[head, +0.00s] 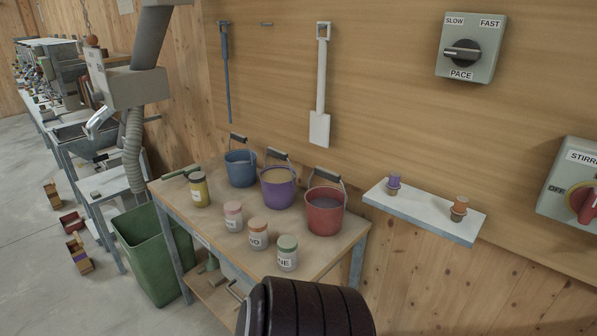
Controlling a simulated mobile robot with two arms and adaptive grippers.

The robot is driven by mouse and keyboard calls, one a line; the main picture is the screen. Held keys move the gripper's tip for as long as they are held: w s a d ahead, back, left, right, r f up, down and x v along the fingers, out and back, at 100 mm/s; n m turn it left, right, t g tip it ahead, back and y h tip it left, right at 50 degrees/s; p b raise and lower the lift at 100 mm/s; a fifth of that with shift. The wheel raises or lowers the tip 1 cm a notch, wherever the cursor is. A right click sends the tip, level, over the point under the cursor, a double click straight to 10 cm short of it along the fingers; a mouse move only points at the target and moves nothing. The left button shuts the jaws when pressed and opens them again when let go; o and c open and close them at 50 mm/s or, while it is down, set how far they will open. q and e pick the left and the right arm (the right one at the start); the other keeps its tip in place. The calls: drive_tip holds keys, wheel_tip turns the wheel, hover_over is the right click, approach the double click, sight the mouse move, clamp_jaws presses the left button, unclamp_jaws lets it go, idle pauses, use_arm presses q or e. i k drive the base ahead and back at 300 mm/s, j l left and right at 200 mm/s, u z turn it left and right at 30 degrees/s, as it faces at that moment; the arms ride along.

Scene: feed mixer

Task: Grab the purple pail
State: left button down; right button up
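The purple pail (278,194) stands upright on the wooden table (332,249), between a blue pail (240,172) on its left and a red pail (325,216) on its right. It holds tan material, and its wire handle with a dark grip stands up and leans toward the wall. Neither of my grippers is in view, and nothing is holding the pail.
Several lidded jars stand in front of the pails, including a yellow jar (199,190) and a green-lidded jar (287,254). A green bin (150,255) stands left of the table. A white shelf (425,213) juts from the wall on the right. A dark ribbed form covers the bottom middle.

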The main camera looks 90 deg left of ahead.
sight(278, 181)
drive_tip(key=u, duration=2.9)
